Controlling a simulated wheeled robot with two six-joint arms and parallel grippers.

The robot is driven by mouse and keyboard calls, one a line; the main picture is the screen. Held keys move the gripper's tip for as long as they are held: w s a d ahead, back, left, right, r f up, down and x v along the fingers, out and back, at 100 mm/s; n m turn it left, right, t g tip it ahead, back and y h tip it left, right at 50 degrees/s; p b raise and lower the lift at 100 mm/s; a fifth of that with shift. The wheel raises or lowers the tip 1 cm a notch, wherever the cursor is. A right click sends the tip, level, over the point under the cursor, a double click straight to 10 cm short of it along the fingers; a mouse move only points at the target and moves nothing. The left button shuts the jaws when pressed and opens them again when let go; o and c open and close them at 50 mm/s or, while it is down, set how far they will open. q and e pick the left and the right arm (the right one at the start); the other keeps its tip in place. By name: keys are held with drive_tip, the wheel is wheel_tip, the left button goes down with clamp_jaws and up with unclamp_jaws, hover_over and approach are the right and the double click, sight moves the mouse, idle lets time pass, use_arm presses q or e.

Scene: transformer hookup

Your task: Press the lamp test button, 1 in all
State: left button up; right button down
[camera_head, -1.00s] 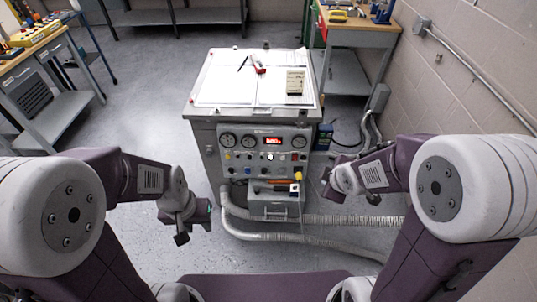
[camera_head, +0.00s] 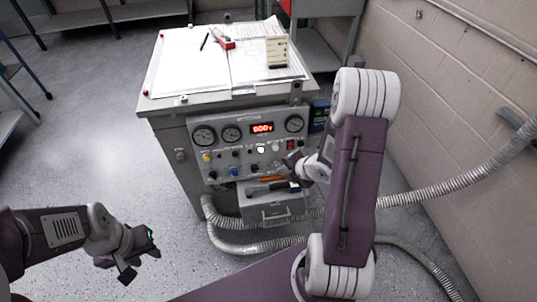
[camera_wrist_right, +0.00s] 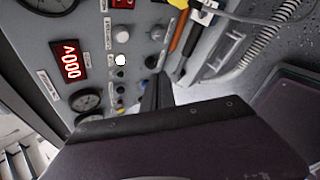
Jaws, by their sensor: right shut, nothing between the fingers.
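The grey test cabinet's front panel (camera_head: 222,163) carries gauges, a red lit display (camera_head: 262,128), small buttons and knobs. A bright white round button (camera_head: 261,150) sits below the display; it also shows in the right wrist view (camera_wrist_right: 120,60). The labels are too small to read, so I cannot tell which one is the lamp test button. My right gripper (camera_head: 287,164) is close to the lower right of the panel, partly hidden by its wrist. Its dark fingers (camera_wrist_right: 155,92) are shut and empty, and contact is unclear. My left gripper (camera_head: 139,262) is open and empty, away from the cabinet.
Papers (camera_head: 190,62), a red-handled tool (camera_head: 222,38) and a cream box (camera_head: 277,50) lie on the cabinet top. A drawer-like box (camera_head: 272,205) juts out below the panel. Ribbed hoses (camera_head: 265,245) run along the floor. A block wall (camera_head: 450,90) stands at right.

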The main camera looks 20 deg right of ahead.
sight(276, 148)
drive_tip(key=shift+d+f, duration=0.25)
drive_tip(key=w+d+f+p, duration=0.1)
drive_tip(key=w+d+p, duration=0.1)
drive_tip(key=w, duration=0.6)
drive_tip(key=shift+w+f+p, duration=0.15)
drive_tip(key=shift+f+p, duration=0.1)
drive_tip(key=shift+p, duration=0.15)
drive_tip(key=shift+w, duration=0.15)
idle(1.7)
drive_tip(key=shift+w+d, duration=0.15)
drive_tip(key=shift+w, duration=0.1)
